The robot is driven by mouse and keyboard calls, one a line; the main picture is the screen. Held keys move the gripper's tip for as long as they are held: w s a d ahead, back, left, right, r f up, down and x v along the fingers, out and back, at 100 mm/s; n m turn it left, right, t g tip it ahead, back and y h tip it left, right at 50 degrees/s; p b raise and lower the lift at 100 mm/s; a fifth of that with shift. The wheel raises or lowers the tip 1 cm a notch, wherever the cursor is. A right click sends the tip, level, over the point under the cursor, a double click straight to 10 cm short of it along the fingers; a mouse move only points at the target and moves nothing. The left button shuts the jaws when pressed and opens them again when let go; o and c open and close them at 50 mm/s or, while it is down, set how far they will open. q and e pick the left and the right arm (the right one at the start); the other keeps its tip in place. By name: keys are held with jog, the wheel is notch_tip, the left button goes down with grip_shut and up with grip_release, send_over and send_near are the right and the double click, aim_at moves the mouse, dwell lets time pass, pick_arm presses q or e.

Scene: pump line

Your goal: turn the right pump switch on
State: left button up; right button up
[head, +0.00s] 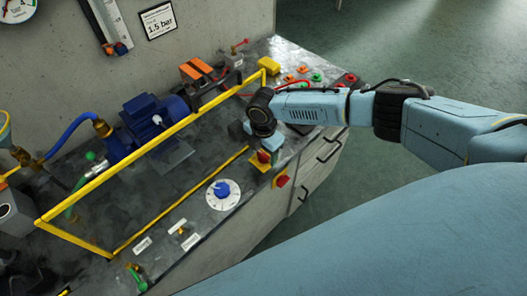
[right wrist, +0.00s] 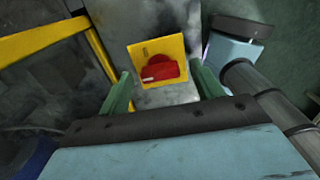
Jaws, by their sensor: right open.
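A red rotary switch knob on a square yellow plate (right wrist: 172,46) sits on the bench top in the right wrist view. The red knob (right wrist: 158,70) has a white mark at its left end. In the head view the yellow plate (head: 256,163) shows just below my right gripper (head: 263,148), which partly hides the knob. My right gripper (right wrist: 161,76) is open, with one green finger to each side of the knob. I cannot tell how far above the plate the fingertips are. My left gripper is not in view.
A blue knob on a white dial (head: 222,192) is left of the switch. Another red knob (head: 282,181) is on the bench's front face. A yellow rail (head: 160,139) crosses before the blue pump motor (head: 155,115). Several coloured buttons (head: 302,70) are behind my right arm.

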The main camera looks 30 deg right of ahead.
jog(key=shift+f, duration=0.1)
jog(key=c, duration=1)
jog(key=m+p, duration=0.2)
jog(key=m, duration=0.1)
jog(key=shift+s+m+p, duration=0.1)
jog(key=shift+m+p, duration=0.2)
jog(key=shift+p, duration=0.05)
jog(key=m+p, duration=0.2)
jog(key=m, duration=0.2)
jog(key=shift+m, duration=0.3)
jog(key=m+p, duration=0.3)
jog(key=m, duration=0.2)
jog(key=shift+m+p, duration=0.8)
jog(key=shift+m, duration=1.5)
